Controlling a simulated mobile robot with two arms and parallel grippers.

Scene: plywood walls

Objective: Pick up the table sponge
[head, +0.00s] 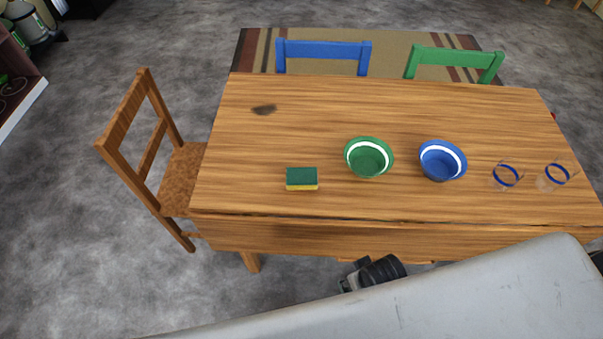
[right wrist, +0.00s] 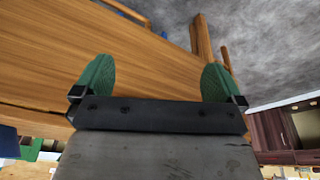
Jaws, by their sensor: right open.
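The table sponge (head: 301,179), green on top and yellow below, lies on the wooden table (head: 330,110) near its front edge, left of the bowls. My right gripper (right wrist: 158,78) shows in the right wrist view with its two green fingertips wide apart and nothing between them. The table's wood is behind the fingers in that view, and the sponge is not seen there. In the head view a dark piece of my arm shows below the table's front edge, but no fingertips can be made out. My left gripper is in neither view.
A green bowl (head: 369,158), a blue bowl (head: 442,160) and two clear glasses (head: 507,176) with blue bands stand right of the sponge. A wooden chair (head: 150,155) is at the left end. Blue (head: 323,50) and green (head: 455,63) chairs stand behind. The table's left part is mostly clear.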

